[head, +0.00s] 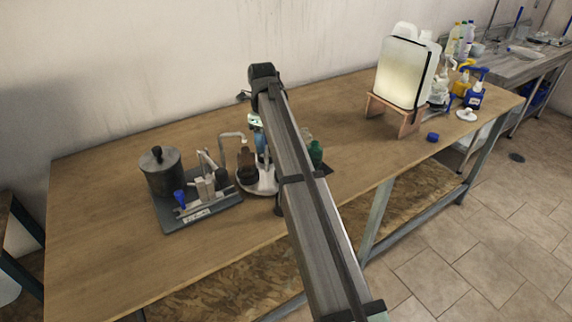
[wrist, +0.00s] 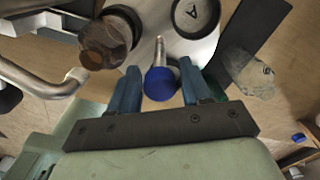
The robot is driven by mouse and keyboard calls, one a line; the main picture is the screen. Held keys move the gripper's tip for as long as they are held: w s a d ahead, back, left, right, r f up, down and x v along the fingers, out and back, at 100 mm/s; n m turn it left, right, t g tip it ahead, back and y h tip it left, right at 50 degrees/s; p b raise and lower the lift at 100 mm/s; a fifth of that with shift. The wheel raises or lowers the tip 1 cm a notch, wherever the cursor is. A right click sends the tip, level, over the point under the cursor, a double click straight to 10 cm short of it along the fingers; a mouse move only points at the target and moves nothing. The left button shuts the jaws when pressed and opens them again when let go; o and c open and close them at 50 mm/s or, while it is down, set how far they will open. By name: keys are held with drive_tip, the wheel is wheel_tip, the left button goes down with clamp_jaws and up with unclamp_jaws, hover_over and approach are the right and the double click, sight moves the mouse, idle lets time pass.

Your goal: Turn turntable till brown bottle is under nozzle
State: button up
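The white turntable (head: 257,187) stands mid-table, partly hidden by my arm. The brown bottle (head: 247,166) stands upright on its left part and also shows in the wrist view (wrist: 105,42). The bent nozzle pipe (head: 233,136) reaches over from the filling rig; in the wrist view its tip (wrist: 75,76) is left of and below the brown bottle, apart from its mouth. In the wrist view the blue fingers of my gripper (wrist: 160,68) stand close on both sides of a blue round knob (wrist: 160,86) on a metal post at the turntable.
The filling rig (head: 203,205) with a dark lidded pot (head: 160,172) stands left of the turntable. A green bottle (head: 316,154) is right of my arm. A large canister (head: 405,68) on a wooden stand is farther right. The table's front left is clear.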

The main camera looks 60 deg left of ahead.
drive_tip(key=shift+o, duration=0.3)
drive_tip(key=shift+r, duration=3.5)
